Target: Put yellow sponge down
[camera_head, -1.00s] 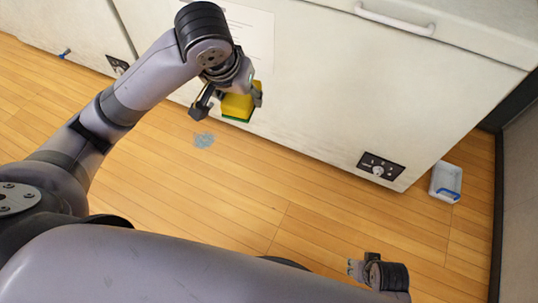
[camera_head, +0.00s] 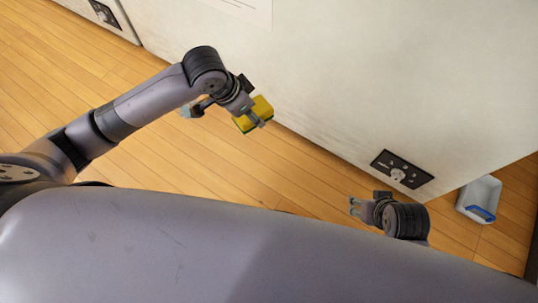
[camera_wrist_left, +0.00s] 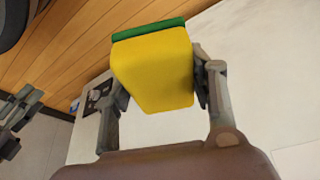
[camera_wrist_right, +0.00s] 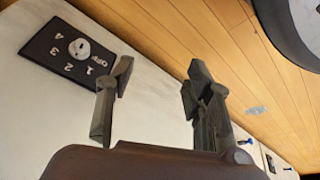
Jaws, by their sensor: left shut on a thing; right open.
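The yellow sponge (camera_head: 254,114) has a green layer on one face. My left gripper (camera_head: 254,108) is shut on it and holds it beside the white cabinet front, over the wooden floor in the head view. In the left wrist view the sponge (camera_wrist_left: 153,72) sits between both fingers, its green edge away from the palm. My right gripper (camera_head: 356,205) is open and empty, near the cabinet's control panel. In the right wrist view the right gripper's fingers (camera_wrist_right: 158,90) stand apart with nothing between them.
The white cabinet (camera_head: 340,80) stands along the back, with a dark dial panel (camera_head: 402,172). A white tray with a blue item (camera_head: 480,198) lies on the floor at right. The wooden floor (camera_head: 150,160) is mostly clear.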

